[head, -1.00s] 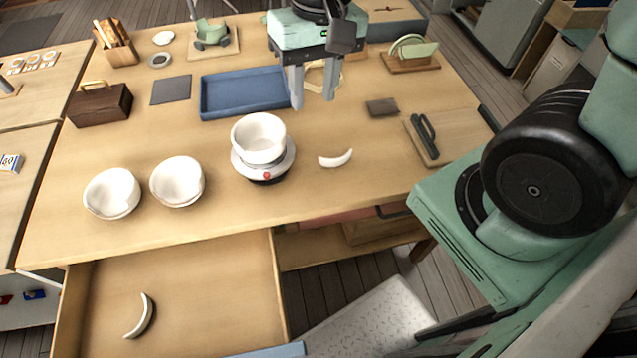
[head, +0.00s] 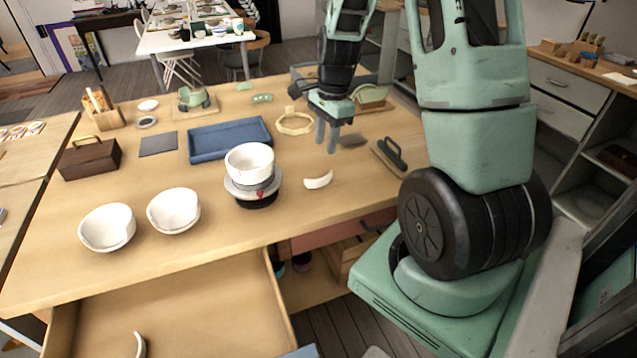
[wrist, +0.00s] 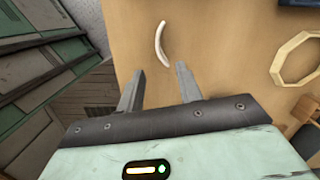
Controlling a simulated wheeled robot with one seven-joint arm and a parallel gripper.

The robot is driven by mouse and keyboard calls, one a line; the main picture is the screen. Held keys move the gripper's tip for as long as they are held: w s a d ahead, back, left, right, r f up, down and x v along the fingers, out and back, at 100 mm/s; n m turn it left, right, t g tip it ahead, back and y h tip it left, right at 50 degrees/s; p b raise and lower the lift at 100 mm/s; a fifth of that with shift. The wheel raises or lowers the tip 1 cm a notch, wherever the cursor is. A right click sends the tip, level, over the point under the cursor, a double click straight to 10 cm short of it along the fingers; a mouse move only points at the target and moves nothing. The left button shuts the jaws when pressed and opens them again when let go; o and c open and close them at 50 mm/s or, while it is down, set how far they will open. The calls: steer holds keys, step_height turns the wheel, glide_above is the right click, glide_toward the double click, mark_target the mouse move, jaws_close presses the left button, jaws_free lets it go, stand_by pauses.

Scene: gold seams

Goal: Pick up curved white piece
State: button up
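A curved white piece (head: 318,180) lies on the wooden table to the right of the bowl on the round stand. It also shows in the wrist view (wrist: 161,44), just beyond the fingertips and roughly centred between them. A second curved white piece (head: 140,345) lies in the open drawer, partly cut off by the frame's bottom edge. My gripper (head: 326,142) points down above the table, behind the piece and slightly to its right. In the wrist view my gripper (wrist: 160,72) is open, with nothing between its fingers.
A white bowl (head: 249,160) sits on a round stand (head: 252,189) left of the piece. Two white bowls (head: 107,228) (head: 174,210) stand farther left. A blue tray (head: 229,140), a pale ring-shaped frame (head: 295,122) and a dark-handled board (head: 389,155) are nearby. The open drawer (head: 200,310) juts out in front.

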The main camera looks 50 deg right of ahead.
glide_above(320, 181)
steer(key=d, duration=0.2)
steer(key=f, duration=0.5)
steer(key=shift+w+a+f, duration=0.15)
steer(key=shift+a+f, duration=0.05)
steer(key=shift+f, duration=0.05)
steer(key=f, duration=0.5)
steer(key=shift+a+p, duration=0.3)
steer(key=shift+a, duration=0.05)
jaws_close()
